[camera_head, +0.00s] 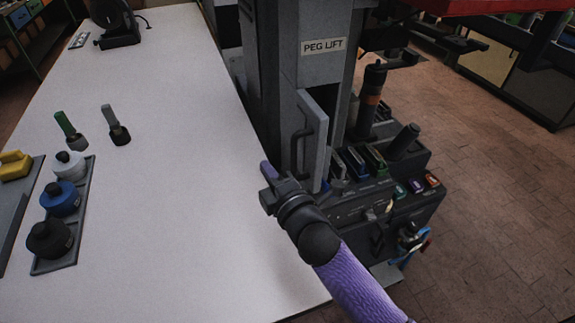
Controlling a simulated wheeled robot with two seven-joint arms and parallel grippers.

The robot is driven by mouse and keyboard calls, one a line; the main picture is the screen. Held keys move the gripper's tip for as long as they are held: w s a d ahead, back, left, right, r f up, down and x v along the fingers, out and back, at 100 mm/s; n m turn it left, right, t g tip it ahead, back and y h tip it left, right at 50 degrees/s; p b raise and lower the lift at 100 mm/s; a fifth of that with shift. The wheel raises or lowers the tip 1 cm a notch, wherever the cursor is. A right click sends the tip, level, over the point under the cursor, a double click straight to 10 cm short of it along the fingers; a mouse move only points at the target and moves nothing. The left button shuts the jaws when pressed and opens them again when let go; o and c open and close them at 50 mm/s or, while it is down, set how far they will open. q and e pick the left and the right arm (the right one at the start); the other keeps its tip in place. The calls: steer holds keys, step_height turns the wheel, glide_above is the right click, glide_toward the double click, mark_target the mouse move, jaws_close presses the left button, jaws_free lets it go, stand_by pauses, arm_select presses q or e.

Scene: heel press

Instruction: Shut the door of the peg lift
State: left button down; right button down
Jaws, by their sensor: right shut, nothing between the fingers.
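The peg lift (278,60) is a tall grey machine with a "PEG LIFT" label at its top. Its small grey door (316,125) stands open, swung out from the column, with a dark bar handle (296,152) on its left face. A narrow opening shows to the right of the door. My right gripper (266,172) is shut and empty, to the lower left of the handle, near the table's right edge. I cannot tell whether it touches the door. My left gripper is not in view.
Coloured blocks, levers and buttons crowd the dark control base (380,200) right of the door. The table's middle is clear.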

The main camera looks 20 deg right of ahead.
mark_target(294, 167)
steer(key=d, duration=0.3)
steer(key=shift+w+d+p, duration=0.2)
steer(key=shift+d+p, duration=0.15)
steer(key=shift+s+d+n+y, duration=0.25)
steer(key=shift+d+n+y, duration=0.15)
steer(key=shift+y, duration=0.4)
steer(key=shift+d+p, duration=0.15)
steer(key=shift+p, duration=0.15)
